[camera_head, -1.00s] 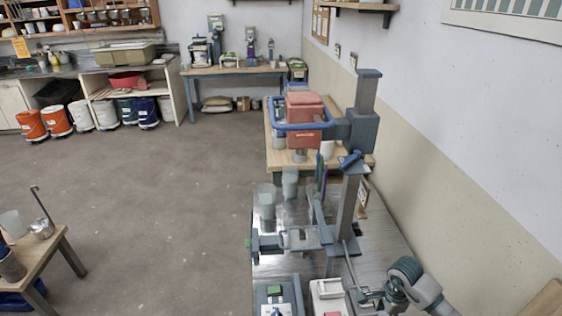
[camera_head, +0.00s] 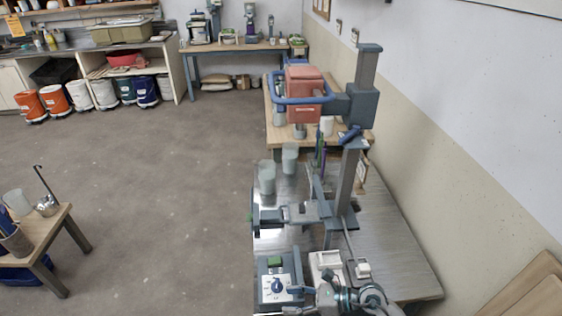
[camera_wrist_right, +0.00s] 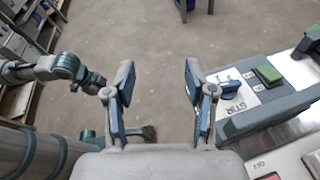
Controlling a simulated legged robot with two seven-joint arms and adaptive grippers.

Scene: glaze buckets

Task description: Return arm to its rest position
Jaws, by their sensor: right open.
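My right gripper (camera_head: 298,300) is low in the head view, beside the front of the control box (camera_head: 279,276) with the dial and green button. In the right wrist view the right gripper (camera_wrist_right: 160,95) has its two blue-padded fingers spread apart. Nothing is between them and bare floor shows through the gap. The control box (camera_wrist_right: 265,95), marked STIR, is to the right of the fingers there, with its blue knob close to the right finger. I cannot tell whether they touch.
The mixer stand (camera_head: 347,185) with its red motor head (camera_head: 304,92) rises from the metal-topped table (camera_head: 385,245). A second box (camera_head: 326,266) is right of the control box. A small wooden table (camera_head: 50,235) is at left. Open floor (camera_head: 160,190) lies between.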

